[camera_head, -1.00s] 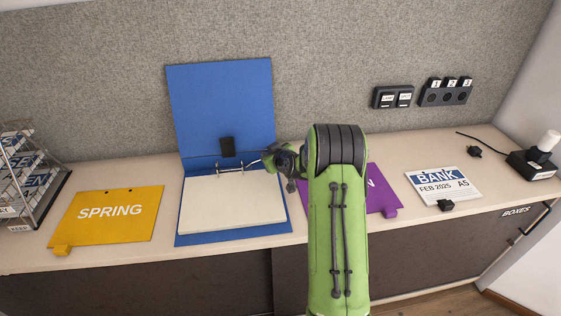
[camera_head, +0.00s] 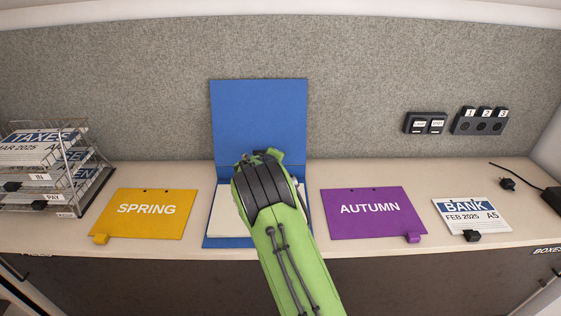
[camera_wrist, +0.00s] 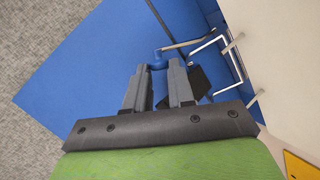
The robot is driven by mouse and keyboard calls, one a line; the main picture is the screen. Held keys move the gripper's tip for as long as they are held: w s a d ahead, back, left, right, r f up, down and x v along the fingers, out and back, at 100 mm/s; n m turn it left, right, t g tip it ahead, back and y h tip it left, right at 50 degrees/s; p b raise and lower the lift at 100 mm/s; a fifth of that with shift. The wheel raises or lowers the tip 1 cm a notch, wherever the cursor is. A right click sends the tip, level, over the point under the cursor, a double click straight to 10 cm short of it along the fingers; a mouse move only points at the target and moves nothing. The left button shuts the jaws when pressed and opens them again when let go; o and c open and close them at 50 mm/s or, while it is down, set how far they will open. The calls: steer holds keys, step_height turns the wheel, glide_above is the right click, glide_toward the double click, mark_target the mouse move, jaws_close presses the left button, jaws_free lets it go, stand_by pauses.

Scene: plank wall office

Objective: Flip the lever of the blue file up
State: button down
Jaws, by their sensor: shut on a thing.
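The blue file (camera_head: 259,115) lies open on the counter, its cover standing against the grey wall panel. It also shows in the wrist view (camera_wrist: 85,75). In the wrist view my gripper (camera_wrist: 160,66) is shut on the blue-tipped end of the file's metal lever (camera_wrist: 187,44). The lever's rod runs from the fingertips to the right. The file's metal rings (camera_wrist: 237,43) stand beyond it. A black block on the file is partly hidden behind the right finger. In the head view my green arm hides the gripper, the lever and much of the white pages (camera_head: 220,215).
A yellow SPRING folder (camera_head: 146,213) lies left of the file and a purple AUTUMN folder (camera_head: 372,213) lies right. Farther right is a BANK paper (camera_head: 471,216). A wire tray stack (camera_head: 78,165) stands at the left. Sockets (camera_head: 480,122) are on the wall.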

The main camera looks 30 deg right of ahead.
steer(key=shift+w+a+n+h, duration=0.25)
steer(key=shift+a+n+h, duration=0.15)
steer(key=shift+a+n, duration=0.1)
stand_by(0.3)
steer(key=c, duration=1)
jaws_free()
steer(key=shift+f, duration=0.1)
steer(key=shift+a, duration=0.1)
steer(key=p+v, duration=0.3)
steer(key=v, duration=1.2)
steer(key=shift+a+r, duration=0.3)
steer(key=shift+r, duration=0.05)
